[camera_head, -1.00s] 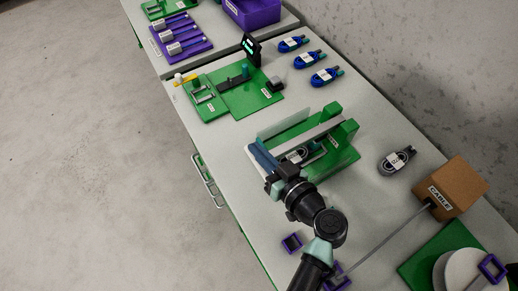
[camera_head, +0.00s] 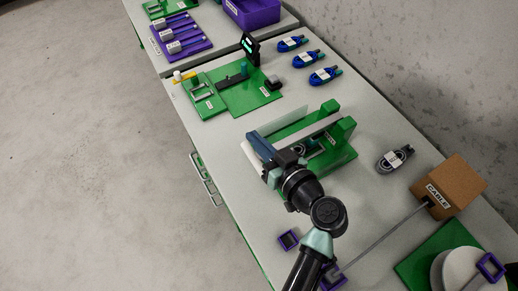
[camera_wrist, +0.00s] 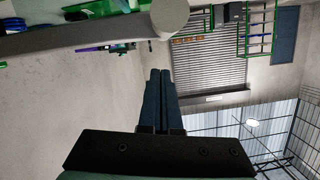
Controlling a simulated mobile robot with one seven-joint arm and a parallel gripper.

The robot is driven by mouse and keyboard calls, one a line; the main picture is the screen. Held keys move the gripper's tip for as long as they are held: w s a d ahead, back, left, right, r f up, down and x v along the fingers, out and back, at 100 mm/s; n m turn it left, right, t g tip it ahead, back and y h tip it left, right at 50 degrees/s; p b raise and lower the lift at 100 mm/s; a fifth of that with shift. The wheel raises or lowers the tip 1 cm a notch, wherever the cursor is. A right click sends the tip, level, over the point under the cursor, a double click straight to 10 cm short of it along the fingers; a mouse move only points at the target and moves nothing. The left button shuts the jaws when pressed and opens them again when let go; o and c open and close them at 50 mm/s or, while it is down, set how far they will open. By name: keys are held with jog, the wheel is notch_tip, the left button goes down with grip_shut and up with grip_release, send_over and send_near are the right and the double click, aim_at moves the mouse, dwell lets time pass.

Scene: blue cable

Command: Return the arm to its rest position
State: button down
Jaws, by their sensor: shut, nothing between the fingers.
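My gripper (camera_head: 262,146) is at the near-left side of the green fixture (camera_head: 343,151) in the head view, in front of part of it. In the wrist view its two dark blue fingers (camera_wrist: 158,100) lie together with nothing between them. The wrist camera looks out across the room, with the table edge along the top left. My arm rises from the bottom of the head view. I cannot tell the gap between my gripper and the fixture's white rail.
A grey cable coil (camera_head: 395,158) and a cardboard CABLE box (camera_head: 449,187) lie to the right. Blue cable coils (camera_head: 308,59) lie at the back. A green board with a small screen (camera_head: 249,95) stands farther left. A small purple frame (camera_head: 288,240) is near my arm.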

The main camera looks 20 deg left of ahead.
jog(key=b+v, duration=0.2)
jog(key=v, duration=0.8)
jog(key=w+d+r+m+t+h+p, duration=0.1)
jog(key=w+r+t+h, duration=0.2)
jog(key=r, duration=0.7)
jog(key=w+d+r+m+t+h+p, duration=0.1)
jog(key=w+d+r+m+t+h, duration=0.3)
jog(key=r, duration=0.6)
jog(key=w+a+r+n+t+p, duration=0.15)
jog(key=w+r, duration=0.35)
jog(key=r, duration=0.5)
jog(key=s+r+m+t+h, duration=0.1)
jog(key=s+r+t, duration=0.2)
jog(key=r, duration=0.5)
jog(key=s+d+r+m+t+h, duration=0.1)
jog(key=s+r+m+t+h, duration=0.1)
jog(key=s+r, duration=0.3)
jog(key=s+d+r+m+t+h, duration=0.1)
jog(key=s+r+t, duration=0.3)
jog(key=r, duration=0.9)
jog(key=shift+s+d+m+t+h+p, duration=0.2)
jog(key=shift+s+m+t+h+p, duration=0.15)
jog(key=shift+m+t+h, duration=0.25)
jog(key=shift+r, duration=0.1)
